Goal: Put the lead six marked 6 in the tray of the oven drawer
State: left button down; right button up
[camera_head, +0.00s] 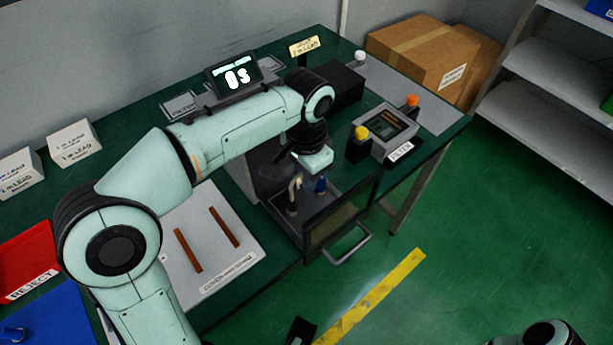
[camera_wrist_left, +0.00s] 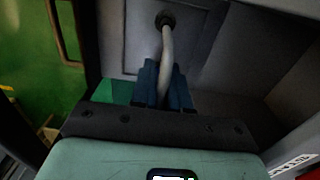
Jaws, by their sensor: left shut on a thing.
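My left gripper (camera_head: 319,186) is over the open oven drawer (camera_head: 340,215). In the left wrist view its blue fingers (camera_wrist_left: 166,85) are shut on a pale, curved lead (camera_wrist_left: 167,52). The lead has a dark round end (camera_wrist_left: 165,19) against the grey tray (camera_wrist_left: 125,40); I cannot tell whether it touches. In the head view a pale bent lead (camera_head: 295,186) shows at the left of the tray, beside the gripper. No mark 6 is readable on the lead.
The drawer's dark front and handle (camera_head: 350,246) jut past the table edge. A white board (camera_head: 215,245) with two brown strips lies left of the oven. A tester with yellow and orange knobs (camera_head: 387,132) stands right. A red reject tray (camera_head: 28,262) is far left.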

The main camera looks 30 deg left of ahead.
pick_arm(q)
jog(key=shift+f, duration=0.15)
jog(key=c, duration=1.1)
grip_release()
notch_tip(320, 180, up, 12)
jog(key=p, duration=0.4)
jog(key=shift+r, duration=0.2)
